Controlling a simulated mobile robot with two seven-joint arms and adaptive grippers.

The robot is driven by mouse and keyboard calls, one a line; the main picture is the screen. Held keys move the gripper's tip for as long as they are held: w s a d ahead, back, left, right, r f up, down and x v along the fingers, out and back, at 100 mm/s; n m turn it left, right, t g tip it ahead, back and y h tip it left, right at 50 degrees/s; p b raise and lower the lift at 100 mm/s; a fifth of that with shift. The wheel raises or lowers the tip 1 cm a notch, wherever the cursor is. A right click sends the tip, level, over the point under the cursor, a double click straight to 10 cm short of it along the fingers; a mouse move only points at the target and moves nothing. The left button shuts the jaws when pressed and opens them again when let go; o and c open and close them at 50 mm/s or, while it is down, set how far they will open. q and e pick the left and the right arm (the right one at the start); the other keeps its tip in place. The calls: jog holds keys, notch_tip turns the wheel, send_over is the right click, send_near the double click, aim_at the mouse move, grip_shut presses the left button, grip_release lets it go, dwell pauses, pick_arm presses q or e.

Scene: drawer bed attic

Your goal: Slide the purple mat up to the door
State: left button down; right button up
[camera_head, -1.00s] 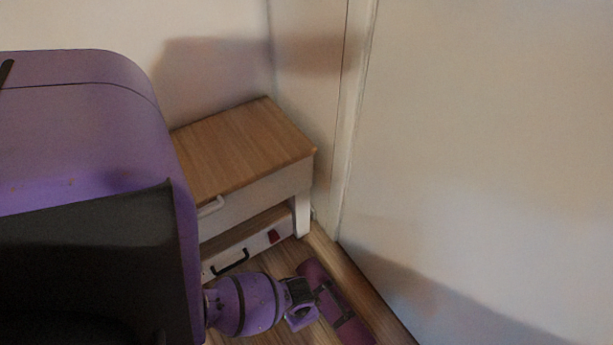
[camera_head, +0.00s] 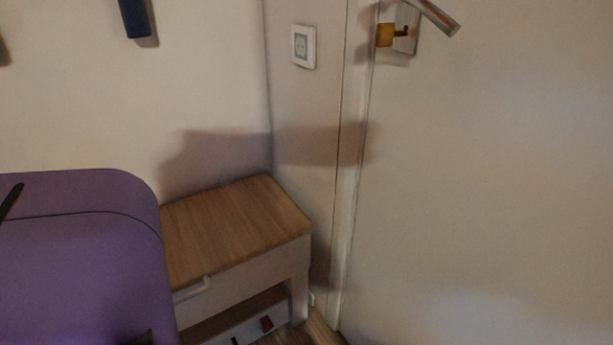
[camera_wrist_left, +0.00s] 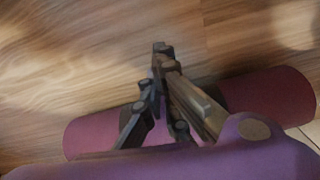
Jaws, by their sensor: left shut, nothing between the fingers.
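The rolled purple mat (camera_wrist_left: 268,96) lies on the wood floor and runs across the lower part of the left wrist view; its middle is hidden behind my gripper. My left gripper (camera_wrist_left: 162,50) is shut and empty, with its fingertips over the floor just past the mat. Whether it touches the mat I cannot tell. The white door (camera_head: 480,190) fills the right of the head view, with a metal handle at its top. The mat and my left gripper are outside the head view. My right gripper is in neither view.
A white bedside cabinet with a wooden top (camera_head: 235,225) stands in the corner left of the door. A light switch (camera_head: 304,46) is on the wall above it. Bare wood floor (camera_wrist_left: 100,50) lies past the mat in the wrist view.

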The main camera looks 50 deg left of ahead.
pick_arm(q)
jog(key=w, duration=0.3)
jog(key=w+d, duration=0.1)
jog(key=w, duration=0.3)
jog(key=w+d, duration=0.1)
jog(key=w, duration=0.3)
jog(key=shift+w+b, duration=0.1)
jog(key=shift+b, duration=0.3)
